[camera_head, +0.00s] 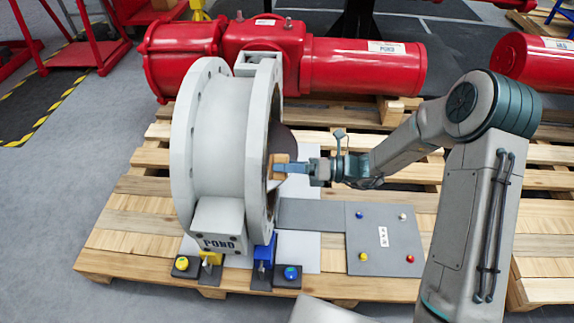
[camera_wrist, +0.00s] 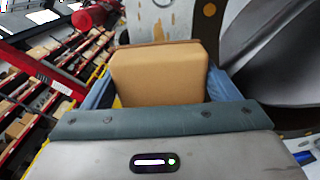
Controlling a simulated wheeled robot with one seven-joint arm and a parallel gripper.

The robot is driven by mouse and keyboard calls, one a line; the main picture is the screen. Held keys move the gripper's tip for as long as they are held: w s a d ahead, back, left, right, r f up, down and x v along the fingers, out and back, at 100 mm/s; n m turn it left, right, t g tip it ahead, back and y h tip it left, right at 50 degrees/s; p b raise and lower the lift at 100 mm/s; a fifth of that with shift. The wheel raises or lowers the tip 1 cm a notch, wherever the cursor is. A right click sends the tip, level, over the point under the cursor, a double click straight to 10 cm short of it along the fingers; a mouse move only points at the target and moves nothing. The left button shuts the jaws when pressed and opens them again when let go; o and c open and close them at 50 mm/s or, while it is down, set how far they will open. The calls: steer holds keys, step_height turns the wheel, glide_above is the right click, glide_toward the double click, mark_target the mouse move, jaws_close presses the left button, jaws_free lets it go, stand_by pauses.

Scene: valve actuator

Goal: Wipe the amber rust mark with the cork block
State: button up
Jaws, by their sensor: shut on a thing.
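The cork block (camera_head: 279,160) is held at the right face of the large grey valve flange (camera_head: 257,150). My gripper (camera_head: 290,168) is shut on the block. In the wrist view the tan block (camera_wrist: 160,75) fills the space between the blue fingers of my gripper (camera_wrist: 160,95). The flange (camera_wrist: 180,14) is just beyond it, with small brownish spots on its pale face. I cannot tell whether the block touches the flange.
The valve stands on a wooden pallet (camera_head: 125,213), with a red actuator (camera_head: 360,66) behind. A grey panel with coloured knobs (camera_head: 384,240) lies to the right of the valve. Blue (camera_head: 263,262) and yellow (camera_head: 210,268) clamps stand at its foot. A dark disc sits inside the valve opening.

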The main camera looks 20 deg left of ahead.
mark_target(265, 134)
steer(key=shift+x, duration=0.95)
steer(key=shift+w+r+p, duration=0.1)
steer(key=shift+r+p, duration=0.05)
steer(key=shift+p, duration=0.2)
steer(key=shift+w+a+r+p, duration=0.15)
steer(key=shift+w+r+p, duration=0.45)
steer(key=shift+r+p, duration=0.3)
steer(key=shift+w+a+r+p, duration=0.15)
steer(key=shift+w+r+p, duration=0.25)
steer(key=shift+w+p, duration=0.3)
steer(key=shift+w+a+r+p, duration=0.25)
steer(key=shift+w+r+p, duration=0.3)
steer(key=shift+r+p, duration=0.15)
steer(key=shift+w+a+r+p, duration=0.3)
steer(key=shift+w+r+p, duration=0.3)
steer(key=shift+p, duration=0.2)
steer(key=shift+s, duration=0.1)
steer(key=shift+s+d+f, duration=0.25)
steer(key=shift+s+f, duration=0.6)
steer(key=shift+f, duration=0.05)
steer(key=shift+s+d+f, duration=0.3)
steer(key=shift+s+f, duration=0.5)
steer(key=shift+f, duration=0.15)
steer(key=shift+s+d+f, duration=0.25)
steer(key=shift+s+f, duration=0.6)
steer(key=shift+f, duration=0.05)
